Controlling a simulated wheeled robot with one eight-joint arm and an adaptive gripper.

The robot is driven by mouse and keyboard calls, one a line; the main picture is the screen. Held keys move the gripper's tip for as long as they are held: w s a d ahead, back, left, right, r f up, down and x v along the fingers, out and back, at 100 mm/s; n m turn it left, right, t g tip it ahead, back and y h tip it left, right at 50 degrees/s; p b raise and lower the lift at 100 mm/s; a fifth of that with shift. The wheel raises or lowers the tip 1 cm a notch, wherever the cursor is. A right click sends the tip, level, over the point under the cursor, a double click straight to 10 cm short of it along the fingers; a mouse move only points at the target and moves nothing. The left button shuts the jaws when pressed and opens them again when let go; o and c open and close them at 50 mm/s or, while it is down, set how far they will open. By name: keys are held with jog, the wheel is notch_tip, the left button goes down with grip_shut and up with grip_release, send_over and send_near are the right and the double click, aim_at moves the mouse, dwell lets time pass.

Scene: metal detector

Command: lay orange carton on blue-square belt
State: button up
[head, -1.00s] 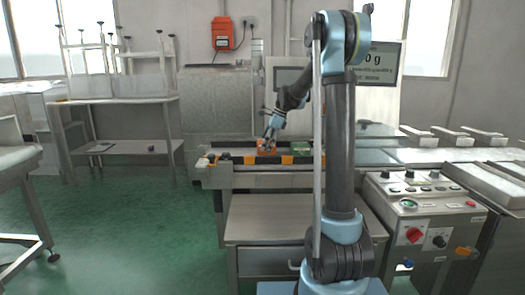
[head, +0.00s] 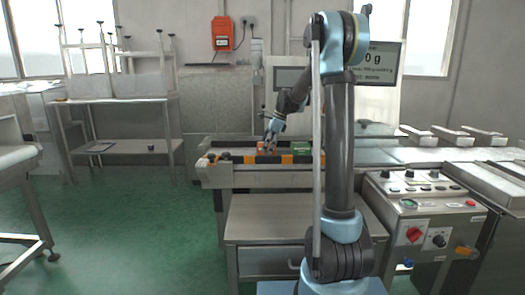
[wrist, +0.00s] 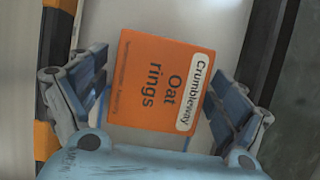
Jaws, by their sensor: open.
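The orange carton (wrist: 150,82), labelled "Crumbleway Oat rings", lies label up on the pale belt (wrist: 205,22) in the wrist view. Blue line marks show on the belt beside its edges; the rest of the blue square is hidden under it or by my fingers. My gripper (wrist: 160,88) is open, with one finger on each side of the carton; a gap shows at the left, and contact at the right is unclear. In the head view the carton (head: 261,146) is a small orange patch by my gripper (head: 269,145).
A green item (head: 301,148) sits right of the carton on the conveyor. An orange-and-black striped edge (head: 287,159) runs along the conveyor's front. A control panel (head: 425,205) stands at the right, beside my arm.

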jog(key=v, duration=1.2)
jog(key=s+d+f+n+h, duration=0.1)
jog(key=s+d+n, duration=0.1)
jog(key=s, duration=0.4)
jog(key=s+d+n, duration=0.2)
jog(key=s+n, duration=0.1)
jog(key=s, duration=0.3)
jog(key=s+d+f+n+h, duration=0.1)
jog(key=s+f+n, duration=0.3)
jog(key=s, duration=0.6)
jog(key=s+d+f+n+t+h, duration=0.1)
jog(key=s+d+f+n, duration=0.3)
jog(key=s+f, duration=0.5)
jog(key=s+d+f+n+t+h, duration=0.1)
jog(key=s+d+f+n, duration=0.2)
jog(key=s+f, duration=0.4)
jog(key=shift+s+d+f+n, duration=0.15)
jog(key=shift+s+n, duration=0.25)
jog(key=shift+s, duration=0.7)
jog(key=shift+s+d+f+n, duration=0.1)
jog(key=shift+s+n, duration=0.3)
jog(key=shift+s, duration=0.65)
jog(key=shift+s+a+f, duration=0.3)
jog(key=shift+a+f, duration=0.15)
jog(key=shift+a, duration=0.2)
jog(key=shift+s+f+n, duration=0.2)
jog(key=shift+f+n, duration=0.05)
jog(key=shift+n, duration=0.05)
jog(key=shift+d, duration=0.1)
